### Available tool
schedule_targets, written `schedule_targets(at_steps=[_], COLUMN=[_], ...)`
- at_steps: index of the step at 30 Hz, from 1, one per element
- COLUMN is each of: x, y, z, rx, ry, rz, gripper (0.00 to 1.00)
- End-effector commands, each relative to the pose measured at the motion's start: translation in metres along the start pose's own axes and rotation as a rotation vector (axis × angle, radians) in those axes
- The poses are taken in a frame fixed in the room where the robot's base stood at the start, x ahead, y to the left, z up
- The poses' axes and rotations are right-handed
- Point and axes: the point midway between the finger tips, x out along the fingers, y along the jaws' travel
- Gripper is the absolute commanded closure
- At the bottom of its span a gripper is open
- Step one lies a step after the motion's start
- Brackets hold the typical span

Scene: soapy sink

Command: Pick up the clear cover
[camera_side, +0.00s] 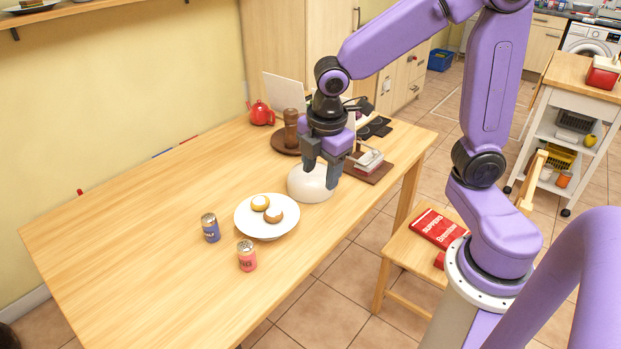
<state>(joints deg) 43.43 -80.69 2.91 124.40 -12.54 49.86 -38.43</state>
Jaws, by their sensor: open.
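A pale, whitish dome (308,187) stands on the wooden table beside the plate, and it looks like the clear cover. My gripper (322,167) is right over it, pointing down, with its two dark fingers apart. The fingertips overlap the top of the dome in this view. I cannot tell whether they touch it or whether a knob sits between them. The fingers hide the dome's top, and I cannot make out anything inside it.
A white plate (250,232) with two small round pastries (267,209) lies just left of the dome. A brown mill (290,130) and a red teapot (261,113) are behind. The table's left part is clear.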

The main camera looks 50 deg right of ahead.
Motion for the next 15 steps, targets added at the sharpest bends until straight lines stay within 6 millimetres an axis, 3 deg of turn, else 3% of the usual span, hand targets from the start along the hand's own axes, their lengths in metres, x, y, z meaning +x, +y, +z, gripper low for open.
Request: schedule_targets(at_steps=[3,9,15], x=[0.015,0.044,0.073], y=[0.049,0.123,0.176], z=[0.014,0.054,0.109], rx=[-0.09,-0.263,-0.423], ry=[-0.049,-0.136,-0.218], rz=[0.018,0.026,-0.002], gripper=[0.46,0.46,0.46])
